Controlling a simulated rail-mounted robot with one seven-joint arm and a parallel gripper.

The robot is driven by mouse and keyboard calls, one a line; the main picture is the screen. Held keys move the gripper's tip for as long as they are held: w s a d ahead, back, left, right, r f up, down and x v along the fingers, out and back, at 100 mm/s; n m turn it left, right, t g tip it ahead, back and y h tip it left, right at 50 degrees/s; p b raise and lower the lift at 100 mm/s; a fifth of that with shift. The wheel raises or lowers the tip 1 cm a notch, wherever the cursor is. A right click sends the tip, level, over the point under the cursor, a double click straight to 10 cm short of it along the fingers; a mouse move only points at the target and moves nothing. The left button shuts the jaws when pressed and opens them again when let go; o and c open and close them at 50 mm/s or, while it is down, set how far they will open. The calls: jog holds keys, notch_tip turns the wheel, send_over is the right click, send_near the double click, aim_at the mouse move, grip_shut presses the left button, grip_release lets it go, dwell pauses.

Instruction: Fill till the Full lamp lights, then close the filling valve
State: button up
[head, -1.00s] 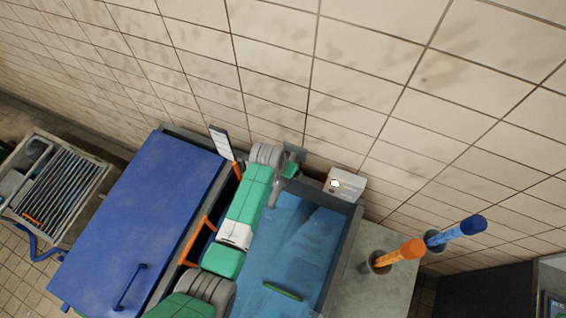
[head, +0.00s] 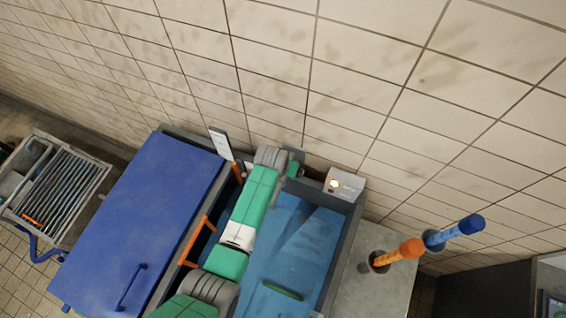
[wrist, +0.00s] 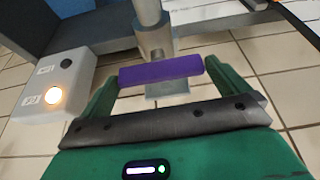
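The filling valve shows in the wrist view as a purple lever (wrist: 160,71) on a grey pipe fitting (wrist: 155,42). The lever lies crosswise to the pipe. My gripper (wrist: 162,75) is spread wide, its green fingers at the lever's two ends; I cannot tell whether they touch it. A pale lamp box (wrist: 55,84) has two lamps. The lower one (wrist: 53,96) glows warm white and the upper one (wrist: 66,63) is dark; their labels are unreadable. The box also shows in the head view (head: 345,184), above the blue basin (head: 300,245). There my arm hides the valve.
A large blue lid or panel (head: 140,225) lies left of the basin, with orange handles (head: 200,240) beside it. Orange (head: 400,251) and blue (head: 455,233) handled tools stand in holders at the right. A rack (head: 65,180) stands far left. The tiled wall is close behind.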

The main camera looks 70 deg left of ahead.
jog(key=v, duration=0.8)
jog(key=shift+w, duration=0.2)
dwell(0.3)
jog(key=w+d+r+m+t+y, duration=0.15)
jog(key=w+d+r+t, duration=0.25)
jog(key=w+r, duration=0.65)
jog(key=w+d+r+m+t+y, duration=0.1)
jog(key=w+d+r+m+t, duration=0.15)
jog(key=w+r, duration=0.8)
jog(key=d+r+m+t, duration=0.1)
jog(key=d+r+t, duration=0.1)
jog(key=d+r, duration=0.4)
jog(key=d+r+t, duration=0.2)
jog(key=d+r, duration=0.1)
jog(key=r, duration=0.6)
jog(key=d+r+m+t, duration=0.1)
jog(key=d+r+t, duration=0.1)
jog(key=d+r, duration=0.4)
jog(key=s+d+r+m+t+h, duration=0.1)
jog(key=s+d+r+t, duration=0.3)
jog(key=d+r, duration=0.4)
jog(key=s+d+r+m+t+h, duration=0.2)
jog(key=s+d+r+t+h, duration=0.2)
jog(key=r, duration=1.2)
jog(key=s+d+t, duration=0.1)
jog(key=s+d, duration=0.2)
jog(key=d, duration=0.2)
jog(key=shift+s+d+r+m, duration=0.2)
jog(key=shift+s+d+m, duration=0.05)
jog(key=shift+s+m, duration=0.05)
